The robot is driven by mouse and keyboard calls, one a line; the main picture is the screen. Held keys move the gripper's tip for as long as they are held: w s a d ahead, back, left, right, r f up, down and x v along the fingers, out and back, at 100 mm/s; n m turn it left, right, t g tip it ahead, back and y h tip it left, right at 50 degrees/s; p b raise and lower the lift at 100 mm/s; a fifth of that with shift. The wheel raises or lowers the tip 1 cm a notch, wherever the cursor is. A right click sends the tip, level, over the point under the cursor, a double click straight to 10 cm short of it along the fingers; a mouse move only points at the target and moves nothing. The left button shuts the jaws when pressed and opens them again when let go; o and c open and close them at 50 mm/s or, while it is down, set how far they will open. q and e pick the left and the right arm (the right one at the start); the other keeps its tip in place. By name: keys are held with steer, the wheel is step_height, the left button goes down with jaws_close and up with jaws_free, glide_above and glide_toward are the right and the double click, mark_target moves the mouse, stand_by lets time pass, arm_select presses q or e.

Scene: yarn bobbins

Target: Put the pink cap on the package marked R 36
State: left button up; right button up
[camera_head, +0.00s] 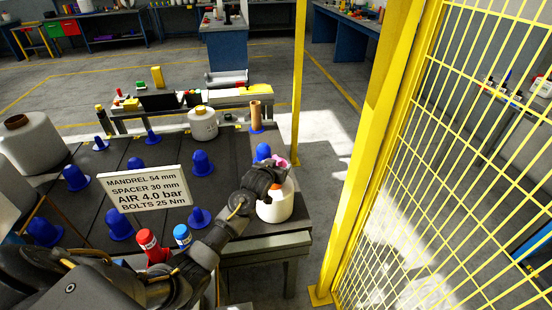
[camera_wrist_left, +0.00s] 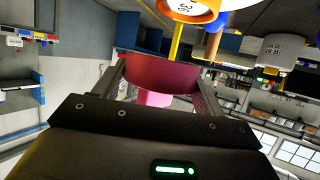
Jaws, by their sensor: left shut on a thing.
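My left gripper (camera_head: 272,171) is shut on the pink cap (camera_head: 281,161). In the left wrist view the pink cap (camera_wrist_left: 160,72) fills the space between the fingers. A white package with an orange top (camera_head: 275,208) stands at the table's right front corner, just under and beside the gripper, which partly hides it. In the wrist view this package (camera_wrist_left: 193,10) shows an orange ring and a mark that seems to end in 36. The cap looks apart from it. Another white package with a yellow top (camera_head: 203,126) stands farther back; its small mark is unclear. My right gripper is not in view.
Several blue pegs (camera_head: 203,164) stand on the dark table (camera_head: 240,150). A sign (camera_head: 145,189), a red bottle (camera_head: 152,247) and a blue-capped one (camera_head: 183,236) are at the front. A brown tube (camera_head: 256,114) stands at the back right. A yellow fence (camera_head: 375,160) rises at right.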

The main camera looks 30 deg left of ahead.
arm_select(q)
steer(key=shift+w+a, duration=0.1)
steer(key=shift+a, duration=0.2)
steer(key=shift+s+a, duration=0.2)
steer(key=shift+a, duration=0.05)
steer(key=shift+s+r+p, duration=0.1)
steer(key=shift+r+p, duration=0.05)
steer(key=shift+p, duration=0.15)
steer(key=shift+f, duration=0.2)
steer(key=shift+f+b, duration=0.55)
steer(key=shift+f, duration=1)
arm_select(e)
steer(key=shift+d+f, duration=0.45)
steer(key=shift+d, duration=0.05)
arm_select(q)
steer(key=shift+r+y, duration=0.1)
steer(key=shift+y, duration=0.2)
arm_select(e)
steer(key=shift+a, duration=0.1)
